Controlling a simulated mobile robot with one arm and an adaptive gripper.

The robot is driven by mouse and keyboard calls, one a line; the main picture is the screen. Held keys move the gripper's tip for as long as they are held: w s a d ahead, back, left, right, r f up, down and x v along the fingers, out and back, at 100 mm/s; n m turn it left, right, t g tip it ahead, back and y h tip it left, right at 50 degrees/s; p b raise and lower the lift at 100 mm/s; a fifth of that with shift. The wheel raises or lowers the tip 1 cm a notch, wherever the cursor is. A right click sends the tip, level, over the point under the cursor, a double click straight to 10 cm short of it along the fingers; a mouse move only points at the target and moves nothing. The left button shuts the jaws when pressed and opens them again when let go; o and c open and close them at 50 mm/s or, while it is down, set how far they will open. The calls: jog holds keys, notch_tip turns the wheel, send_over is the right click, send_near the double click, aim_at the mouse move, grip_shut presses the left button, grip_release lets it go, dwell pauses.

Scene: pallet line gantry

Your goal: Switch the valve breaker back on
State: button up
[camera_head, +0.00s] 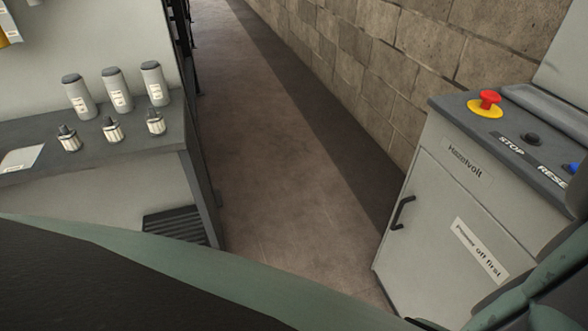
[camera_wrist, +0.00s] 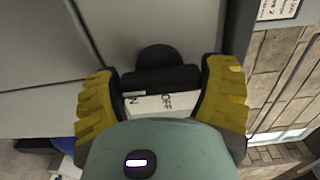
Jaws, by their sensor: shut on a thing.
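In the wrist view, my gripper (camera_wrist: 162,80) has its yellow ridged fingers on either side of a black handle (camera_wrist: 160,79) and is shut on it. A black rounded part (camera_wrist: 159,56) shows just beyond the handle, against a grey panel (camera_wrist: 130,22). I take this for the breaker switch, but no name reading "valve" is visible. Which position the handle is in, I cannot tell. The head view does not show my fingers or the handle.
In the head view, a grey cabinet (camera_head: 425,225) marked "Hazelvolt" stands at right, with a red mushroom button (camera_head: 489,99), a black button (camera_head: 531,139) and a blue button (camera_head: 573,168) on top. A bench (camera_head: 110,140) with canisters is left. Floor between is clear, beside a block wall (camera_head: 390,60).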

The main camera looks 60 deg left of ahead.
jog(key=shift+r, duration=0.1)
dwell(0.4)
jog(key=o, duration=1.1)
jog(key=shift+c, duration=0.2)
